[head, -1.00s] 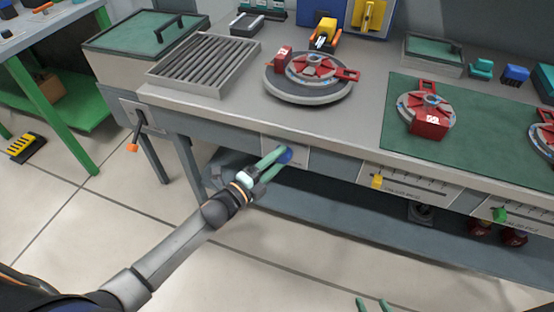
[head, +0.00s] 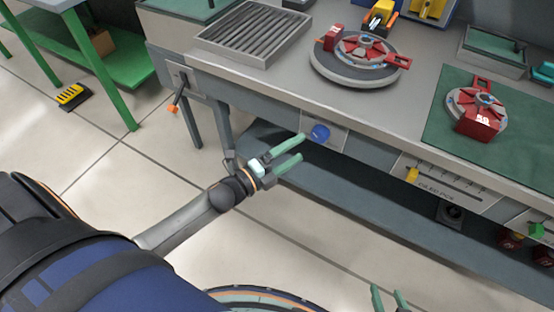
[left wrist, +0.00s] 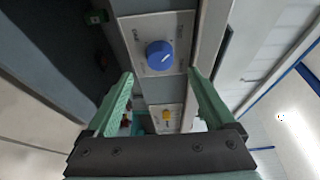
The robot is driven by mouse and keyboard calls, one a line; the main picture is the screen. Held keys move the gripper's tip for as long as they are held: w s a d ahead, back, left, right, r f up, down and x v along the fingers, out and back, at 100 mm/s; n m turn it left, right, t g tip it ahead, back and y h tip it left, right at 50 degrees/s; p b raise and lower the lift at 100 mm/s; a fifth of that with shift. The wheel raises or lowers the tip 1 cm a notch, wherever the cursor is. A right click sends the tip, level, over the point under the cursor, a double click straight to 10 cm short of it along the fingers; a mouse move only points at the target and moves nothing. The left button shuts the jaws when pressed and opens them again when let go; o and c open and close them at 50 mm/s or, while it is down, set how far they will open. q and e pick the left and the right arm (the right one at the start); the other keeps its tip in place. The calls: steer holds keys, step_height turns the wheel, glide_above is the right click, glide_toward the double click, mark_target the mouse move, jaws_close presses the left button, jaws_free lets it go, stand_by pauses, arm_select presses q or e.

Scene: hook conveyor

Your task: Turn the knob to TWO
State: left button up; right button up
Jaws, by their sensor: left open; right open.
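The blue knob (head: 320,132) sits on a pale plate (head: 336,140) on the front of the workbench.
A slider plate with a yellow handle (head: 412,174) is right of the knob. An orange-tipped lever (head: 172,108) hangs at the left of the bench front. A turntable (head: 352,73) with a red fixture stands above. A lower shelf (head: 380,180) runs underneath.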

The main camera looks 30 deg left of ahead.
arm_select(q)
steer(key=v, duration=0.6)
arm_select(e)
steer(key=shift+d, duration=0.15)
arm_select(q)
steer(key=s+d+f+n+g+y+p, duration=0.2)
steer(key=s+n+g+p, duration=0.1)
steer(key=s+n, duration=0.4)
steer(key=s+d+f+n+g+y+p, duration=0.2)
steer(key=s+n+p, duration=0.4)
steer(key=n, duration=0.7)
steer(key=shift+s+d+f+n+g+y+p, duration=0.3)
steer(key=shift+s+d+f+n+g+y, duration=0.15)
steer(key=shift+g, duration=0.75)
arm_select(e)
step_height(320, 180, up, 7)
steer(key=s+d, duration=0.1)
steer(key=d, duration=0.1)
steer(key=shift+s+d+r+h, duration=0.15)
steer(key=shift+s+h, duration=0.1)
steer(key=shift+h, duration=0.15)
arm_select(q)
steer(key=shift+a, duration=0.1)
arm_select(e)
steer(key=shift+w+r, duration=0.1)
steer(key=shift+w, duration=0.05)
